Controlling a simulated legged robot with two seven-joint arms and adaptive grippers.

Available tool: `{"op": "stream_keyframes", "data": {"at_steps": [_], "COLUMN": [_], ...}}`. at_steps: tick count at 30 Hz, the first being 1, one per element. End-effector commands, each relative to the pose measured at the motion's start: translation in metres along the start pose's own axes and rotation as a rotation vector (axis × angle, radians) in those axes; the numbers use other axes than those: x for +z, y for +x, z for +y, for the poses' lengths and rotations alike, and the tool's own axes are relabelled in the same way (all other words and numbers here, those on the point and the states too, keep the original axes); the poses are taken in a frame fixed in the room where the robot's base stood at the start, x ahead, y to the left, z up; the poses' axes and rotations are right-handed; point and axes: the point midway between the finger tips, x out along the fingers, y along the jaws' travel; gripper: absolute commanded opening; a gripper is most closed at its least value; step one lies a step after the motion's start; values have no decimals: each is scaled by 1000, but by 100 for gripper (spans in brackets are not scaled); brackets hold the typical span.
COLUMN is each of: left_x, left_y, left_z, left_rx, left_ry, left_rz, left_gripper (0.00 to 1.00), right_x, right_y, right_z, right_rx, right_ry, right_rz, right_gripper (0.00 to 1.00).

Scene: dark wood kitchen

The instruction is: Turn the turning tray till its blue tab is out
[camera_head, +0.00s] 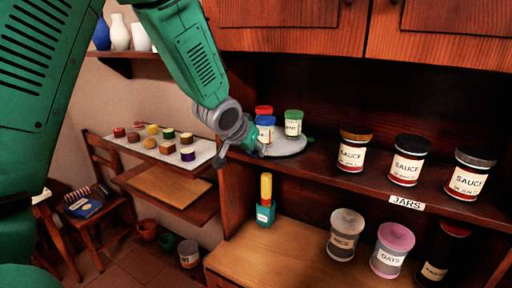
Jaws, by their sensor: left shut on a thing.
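The turning tray (289,147) is a round grey disc on the shelf in the middle of the view. Small jars stand on it, with a red lid (263,110), a blue lid (265,120) and a green lid (293,115). A small dark tab (310,139) shows at its right edge; I cannot tell its colour. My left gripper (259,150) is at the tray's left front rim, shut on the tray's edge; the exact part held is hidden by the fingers. No blue tab can be made out. My right gripper is not in view.
Sauce jars (408,160) stand on the same shelf at right, above a JARS label (407,204). Below are a green bottle with yellow top (266,200) and several canisters (392,250). A side shelf (135,147) holds small jars. Cabinet doors (290,25) hang above.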

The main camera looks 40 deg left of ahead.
Motion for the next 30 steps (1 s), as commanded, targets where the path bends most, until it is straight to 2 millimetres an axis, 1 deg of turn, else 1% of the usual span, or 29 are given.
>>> {"op": "stream_keyframes", "data": {"at_steps": [1, 16, 17, 18, 27, 30], "left_x": [9, 11, 11, 10, 6, 4], "left_y": [1, 1, 1, 1, -2, -9], "left_z": [-1, -2, -2, -2, -2, -2], "left_rx": [-1, 4, 4, 4, 5, 5], "left_ry": [0, 5, 5, 5, 5, 4], "left_rz": [-21, -21, -22, -20, -8, -6], "left_gripper": [0, 0, 30, 40, 40, 40], "right_x": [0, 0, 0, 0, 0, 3], "right_y": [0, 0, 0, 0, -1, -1], "right_z": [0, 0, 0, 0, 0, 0], "right_rx": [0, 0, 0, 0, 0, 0], "right_ry": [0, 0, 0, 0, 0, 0], "right_rz": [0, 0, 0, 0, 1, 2], "right_gripper": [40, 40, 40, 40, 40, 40]}}
